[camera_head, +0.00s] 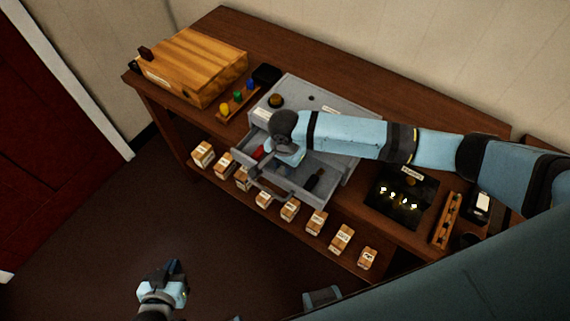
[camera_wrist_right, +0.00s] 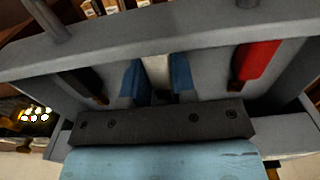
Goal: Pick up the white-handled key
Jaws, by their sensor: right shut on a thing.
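The white-handled key (camera_wrist_right: 157,68) shows in the right wrist view as a white handle between the two blue fingers of my right gripper (camera_wrist_right: 157,82). My right gripper (camera_head: 288,158) is shut on it, inside the open grey drawer (camera_head: 296,193). In the head view the gripper and wrist hide the white handle. A red handle (camera_wrist_right: 258,60) lies in the drawer to the right in the wrist view, apart from the fingers. A black handle (camera_wrist_right: 86,84) lies to the left. My left gripper (camera_head: 176,272) is low over the floor, away from the table; its opening is unclear.
The drawer belongs to a grey cabinet (camera_head: 345,166) on the brown table (camera_head: 420,98). A wooden box (camera_head: 193,66) stands at the left. A black panel with lights (camera_head: 401,196) lies right of the drawer. Several small labelled boxes (camera_head: 290,209) line the shelf below.

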